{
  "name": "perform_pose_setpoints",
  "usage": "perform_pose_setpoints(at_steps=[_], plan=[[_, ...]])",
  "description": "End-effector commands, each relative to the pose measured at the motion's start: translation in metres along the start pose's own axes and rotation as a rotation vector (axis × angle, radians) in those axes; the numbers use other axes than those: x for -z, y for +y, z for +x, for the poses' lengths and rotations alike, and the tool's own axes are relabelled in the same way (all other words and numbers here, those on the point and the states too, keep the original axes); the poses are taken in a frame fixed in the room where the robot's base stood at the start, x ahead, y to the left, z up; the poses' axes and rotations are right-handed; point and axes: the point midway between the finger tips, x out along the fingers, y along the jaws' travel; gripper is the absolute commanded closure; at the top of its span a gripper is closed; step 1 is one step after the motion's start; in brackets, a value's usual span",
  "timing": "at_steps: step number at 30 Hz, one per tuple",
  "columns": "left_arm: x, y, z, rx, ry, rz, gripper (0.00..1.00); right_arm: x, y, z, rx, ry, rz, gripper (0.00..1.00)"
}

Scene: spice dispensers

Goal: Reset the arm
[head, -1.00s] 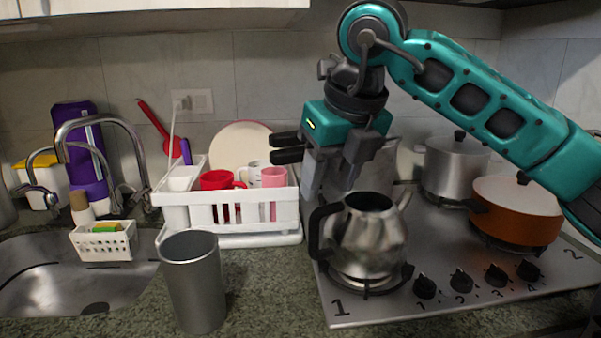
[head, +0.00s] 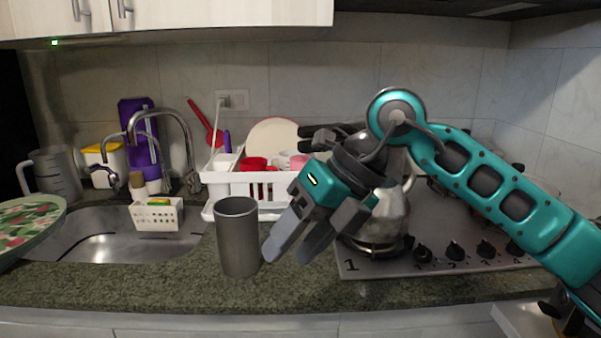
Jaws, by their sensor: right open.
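My right arm (head: 490,185) comes in from the right, its teal links crossing in front of the stove. My right gripper (head: 287,248) is open and empty. Its grey fingers point down and left, close to the right side of a grey metal cup (head: 238,240) on the counter; I cannot tell whether they touch it. A steel kettle (head: 385,220) stands on the front left burner, partly hidden behind the gripper and wrist. My left gripper is not in view.
A white dish rack (head: 222,190) with red and pink mugs stands behind the cup. The sink (head: 110,235) and a white sponge basket (head: 157,217) are to the left. The stove (head: 440,225) lies right. The counter front (head: 200,290) is clear. A patterned round item (head: 30,225) is at far left.

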Motion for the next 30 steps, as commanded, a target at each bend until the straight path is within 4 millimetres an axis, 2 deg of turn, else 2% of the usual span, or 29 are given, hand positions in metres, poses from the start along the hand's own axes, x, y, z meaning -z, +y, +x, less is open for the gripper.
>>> perform_pose_setpoints(at_steps=[1,3,7,11,14,17,20,23,26,29,30], plan=[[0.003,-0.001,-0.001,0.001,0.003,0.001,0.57,0.006,0.014,0.013,-0.122,0.011,0.008,0.5],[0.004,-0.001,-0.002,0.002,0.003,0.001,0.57,0.011,0.033,0.026,-0.3,0.009,0.027,0.5],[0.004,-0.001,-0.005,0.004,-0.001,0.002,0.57,0.017,0.066,0.035,-0.651,-0.033,0.114,0.5],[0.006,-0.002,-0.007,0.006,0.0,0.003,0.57,0.014,0.081,0.028,-0.974,-0.119,0.267,0.5],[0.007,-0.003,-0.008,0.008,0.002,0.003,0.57,0.008,0.074,0.019,-1.191,-0.21,0.429,0.5],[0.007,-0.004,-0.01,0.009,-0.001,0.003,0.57,0.002,0.052,0.012,-1.374,-0.318,0.627,0.5],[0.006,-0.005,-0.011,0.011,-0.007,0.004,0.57,0.0,0.017,0.012,-1.512,-0.441,0.857,0.5],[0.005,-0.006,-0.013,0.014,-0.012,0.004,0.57,0.008,-0.03,0.021,-1.603,-0.568,1.119,0.5],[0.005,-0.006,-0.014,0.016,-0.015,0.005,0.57,0.029,-0.081,0.041,-1.639,-0.697,1.406,0.5],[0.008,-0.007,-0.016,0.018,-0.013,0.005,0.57,0.065,-0.131,0.07,-1.616,-0.818,1.711,0.5],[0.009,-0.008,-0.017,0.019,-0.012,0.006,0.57,0.084,-0.15,0.083,-1.591,-0.86,1.837,0.5]])
